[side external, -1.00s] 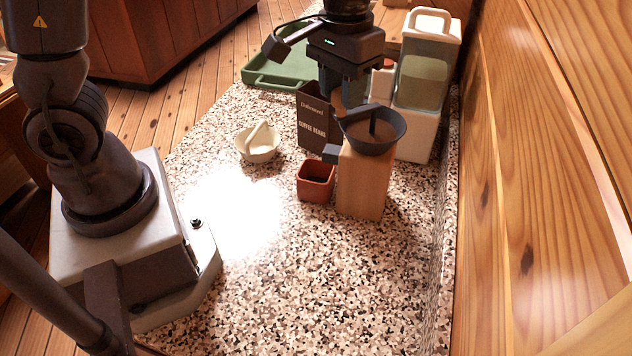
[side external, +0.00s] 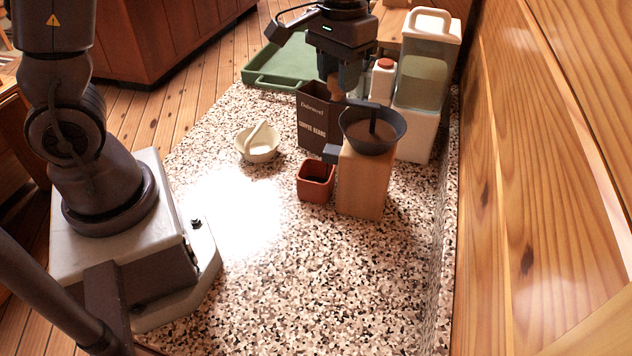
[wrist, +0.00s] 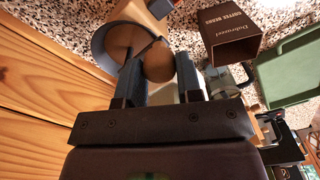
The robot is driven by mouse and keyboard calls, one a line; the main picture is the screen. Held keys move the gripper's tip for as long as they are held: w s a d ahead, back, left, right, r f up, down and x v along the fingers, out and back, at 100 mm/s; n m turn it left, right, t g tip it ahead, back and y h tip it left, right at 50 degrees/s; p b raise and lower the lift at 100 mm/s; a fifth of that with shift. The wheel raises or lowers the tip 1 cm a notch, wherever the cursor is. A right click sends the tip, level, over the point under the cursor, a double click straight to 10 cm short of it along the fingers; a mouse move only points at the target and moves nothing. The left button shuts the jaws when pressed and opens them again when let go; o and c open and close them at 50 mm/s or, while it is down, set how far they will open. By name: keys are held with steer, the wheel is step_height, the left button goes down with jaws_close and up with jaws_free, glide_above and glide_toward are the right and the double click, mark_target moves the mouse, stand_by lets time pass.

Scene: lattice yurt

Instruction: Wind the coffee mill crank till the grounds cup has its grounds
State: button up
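The coffee mill has a wooden body (side external: 364,183) and a dark hopper (side external: 388,143) with brown contents. Its crank's round wooden knob (side external: 334,88) is left of and behind the hopper's centre; in the wrist view the knob (wrist: 158,64) sits between my fingertips. My gripper (side external: 344,80) comes down from above and appears shut on the knob, with a finger on each side; it also shows in the wrist view (wrist: 159,78). The square red-brown grounds cup (side external: 315,182) stands on the counter left of the mill. Its inside looks dark; I cannot tell how full it is.
A dark coffee beans box (side external: 312,122) stands close behind the mill. A white bowl (side external: 258,152) is to the left, a green tray (side external: 275,81) behind. A red-capped bottle (side external: 382,82) and a tall lidded canister (side external: 423,75) stand back right. The front counter (side external: 300,285) is clear.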

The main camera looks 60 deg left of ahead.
steer(key=shift+w+a, duration=0.4)
steer(key=shift+a, duration=0.05)
steer(key=shift+w, duration=0.1)
steer(key=w, duration=0.1)
steer(key=w+a, duration=0.1)
steer(key=shift+w, duration=0.4)
steer(key=shift+d, duration=0.1)
steer(key=shift+o, duration=1.1)
steer(key=shift+w+d, duration=0.2)
steer(key=shift+w, duration=0.55)
steer(key=shift+w+d, duration=0.15)
steer(key=shift+w, duration=0.55)
steer(key=shift+o, duration=0.2)
steer(key=shift+w+d, duration=0.1)
